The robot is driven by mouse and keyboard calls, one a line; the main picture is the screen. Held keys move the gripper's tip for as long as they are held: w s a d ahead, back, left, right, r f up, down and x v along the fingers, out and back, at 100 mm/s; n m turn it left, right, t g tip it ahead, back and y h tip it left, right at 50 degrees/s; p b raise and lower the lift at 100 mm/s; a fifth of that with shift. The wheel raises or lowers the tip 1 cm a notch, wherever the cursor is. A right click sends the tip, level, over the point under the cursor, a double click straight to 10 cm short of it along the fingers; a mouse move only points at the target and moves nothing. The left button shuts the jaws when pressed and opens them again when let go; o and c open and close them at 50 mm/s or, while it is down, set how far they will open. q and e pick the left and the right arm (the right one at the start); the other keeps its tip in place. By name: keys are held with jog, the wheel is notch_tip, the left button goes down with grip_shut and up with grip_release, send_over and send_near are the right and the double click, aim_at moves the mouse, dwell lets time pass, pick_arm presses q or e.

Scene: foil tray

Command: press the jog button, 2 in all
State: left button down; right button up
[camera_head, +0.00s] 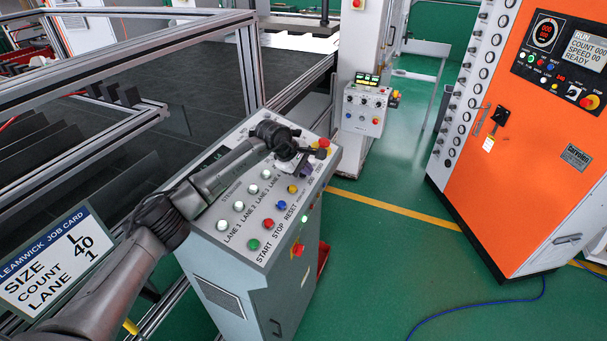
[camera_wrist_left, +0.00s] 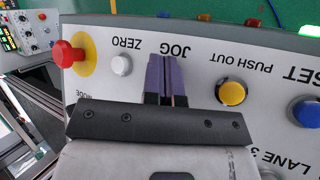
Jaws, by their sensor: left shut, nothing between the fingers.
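The control console (camera_head: 213,226) has a sloped panel with labelled buttons. My left gripper (camera_head: 305,171) is over the panel's far right part, with its purple fingers shut and empty. In the left wrist view the fingers (camera_wrist_left: 166,75) point at the JOG label (camera_wrist_left: 181,49), which appears upside down. The jog button itself is hidden behind the fingers, between the white ZERO button (camera_wrist_left: 121,65) and the yellow PUSH OUT button (camera_wrist_left: 232,92). I cannot tell whether the fingertips touch it. My right gripper is not in view.
A red mushroom button on a yellow plate (camera_wrist_left: 82,52) is near the fingers. A blue button (camera_wrist_left: 306,112) is at the wrist view's right. The job card (camera_head: 54,262) reads size L, count 40, lane 1. An orange cabinet's display (camera_head: 587,51) reads count 000.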

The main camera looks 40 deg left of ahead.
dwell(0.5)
pick_arm(q)
jog(key=shift+d+r+p, duration=0.2)
jog(key=shift+r+p, duration=0.3)
jog(key=shift+r, duration=0.25)
jog(key=shift+r, duration=0.1)
jog(key=shift+w+d+r+p, duration=0.1)
jog(key=shift+d+r+p, duration=0.15)
jog(key=shift+r+p, duration=0.4)
jog(key=shift+w+d+r+p, duration=0.1)
jog(key=shift+d+r+p, duration=0.15)
jog(key=shift+r, duration=0.6)
jog(key=shift+d+r+p, duration=0.25)
jog(key=shift+r+p, duration=0.2)
jog(key=shift+r, duration=0.35)
dwell(0.8)
